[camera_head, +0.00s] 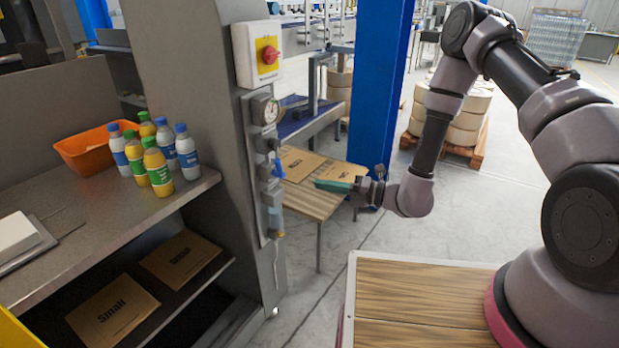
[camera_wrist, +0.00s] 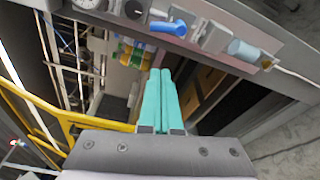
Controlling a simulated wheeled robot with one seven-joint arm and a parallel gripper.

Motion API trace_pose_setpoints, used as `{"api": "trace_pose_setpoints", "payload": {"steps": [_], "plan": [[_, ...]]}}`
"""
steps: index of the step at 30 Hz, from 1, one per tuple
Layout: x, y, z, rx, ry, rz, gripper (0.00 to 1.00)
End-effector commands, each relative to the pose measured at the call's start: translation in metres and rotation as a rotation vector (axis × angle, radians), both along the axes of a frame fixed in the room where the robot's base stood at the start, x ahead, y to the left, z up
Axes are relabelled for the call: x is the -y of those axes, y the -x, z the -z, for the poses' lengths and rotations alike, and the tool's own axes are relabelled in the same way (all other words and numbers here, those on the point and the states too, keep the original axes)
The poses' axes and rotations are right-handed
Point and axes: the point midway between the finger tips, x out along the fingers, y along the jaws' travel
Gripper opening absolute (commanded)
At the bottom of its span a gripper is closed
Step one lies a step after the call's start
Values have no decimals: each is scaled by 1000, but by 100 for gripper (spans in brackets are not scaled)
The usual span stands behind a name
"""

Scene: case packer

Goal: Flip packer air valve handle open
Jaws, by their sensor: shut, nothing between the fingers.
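The blue air valve handle (camera_head: 278,167) is on the narrow air panel (camera_head: 252,168) on the side of the grey packer post, below the round gauge (camera_head: 266,110). In the wrist view the handle (camera_wrist: 168,26) lies roughly along the length of the panel. My gripper (camera_head: 318,184), with teal fingers, is shut and empty. It is to the right of the handle and apart from it in the head view. In the wrist view the fingertips (camera_wrist: 160,72) are together, below the handle in the picture. How far they are from it in depth is unclear.
A red knob on a yellow plate (camera_head: 268,55) is above the gauge. A clear bluish bowl (camera_wrist: 243,50) is farther down the panel. Several bottles (camera_head: 153,158) and an orange bin (camera_head: 88,152) stand on the packer shelf. A small table (camera_head: 310,203) with flat cartons and a blue post (camera_head: 378,90) are behind my gripper.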

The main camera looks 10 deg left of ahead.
Motion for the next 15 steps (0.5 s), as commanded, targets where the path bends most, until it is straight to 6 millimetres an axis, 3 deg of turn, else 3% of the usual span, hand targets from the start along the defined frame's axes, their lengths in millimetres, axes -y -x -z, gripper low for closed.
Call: {"api": "trace_pose_setpoints", "payload": {"steps": [12,15], "plan": [[-84,-15,3,5,0,-7,0],[-95,-28,2,7,0,-5,0]]}}
